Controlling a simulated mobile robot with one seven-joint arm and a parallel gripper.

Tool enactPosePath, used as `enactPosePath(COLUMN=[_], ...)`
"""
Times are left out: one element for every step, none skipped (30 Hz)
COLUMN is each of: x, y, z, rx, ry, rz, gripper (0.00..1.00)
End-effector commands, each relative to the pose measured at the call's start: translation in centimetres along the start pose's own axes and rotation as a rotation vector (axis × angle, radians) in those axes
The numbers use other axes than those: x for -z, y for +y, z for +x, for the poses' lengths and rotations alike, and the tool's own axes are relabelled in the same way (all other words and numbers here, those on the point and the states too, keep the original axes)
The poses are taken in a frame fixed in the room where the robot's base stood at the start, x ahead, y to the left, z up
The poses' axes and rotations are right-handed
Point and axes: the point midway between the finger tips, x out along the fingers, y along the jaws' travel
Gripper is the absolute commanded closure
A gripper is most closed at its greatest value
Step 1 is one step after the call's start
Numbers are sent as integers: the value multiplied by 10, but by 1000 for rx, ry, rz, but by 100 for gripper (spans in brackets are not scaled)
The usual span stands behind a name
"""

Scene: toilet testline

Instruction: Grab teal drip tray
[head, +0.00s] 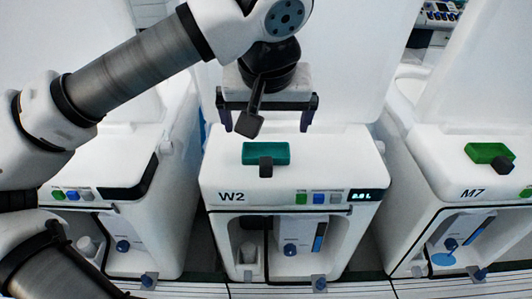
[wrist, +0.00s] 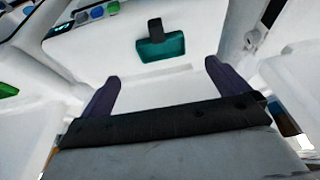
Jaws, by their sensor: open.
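The teal drip tray (head: 257,152) lies on the top of the white W2 unit (head: 225,175), with a dark square handle at its front edge. In the wrist view the teal drip tray (wrist: 160,49) shows beyond my fingertips, its dark handle pointing away from the gripper. My gripper (head: 268,122) is open and empty, above and behind the tray in the head view, its two dark fingers apart. In the wrist view my gripper (wrist: 160,72) has a wide gap between its fingers, and nothing is between them.
A green tray (head: 488,153) with a dark handle lies on the M7 unit (head: 445,170) at the right. Another white unit (head: 145,225) stands at the left. A tall white panel rises behind the W2 unit. The top around the teal tray is clear.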

Motion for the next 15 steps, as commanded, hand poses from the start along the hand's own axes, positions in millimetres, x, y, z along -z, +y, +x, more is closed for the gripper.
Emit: enactPosePath(x=[-1, -1, 0, 0, 0, -1, 0, 0, 0, 0, 0, 0, 0, 0, 0], y=[0, 0, 0, 0, 1, 1, 1, 1, 1, 1, 2, 2, 2, 2, 2], z=[9, 15, 24, 30, 36, 43, 48, 52, 58, 61, 64, 67, 68, 70, 72], rx=[-2, -4, -4, -4, -6, -6, -6, -6, -8, -7, -7, -7, -7, -7, -7], ry=[-5, -4, -5, -4, -4, -4, -4, -3, -3, -2, -2, -2, -1, -1, -1], rz=[1, 1, 0, 0, 0, 1, 0, -1, -1, -1, 0, 0, 0, 0, 0], gripper=[0, 0, 0, 0, 0, 0, 0, 0, 0, 0, 0, 0, 0, 0, 0])
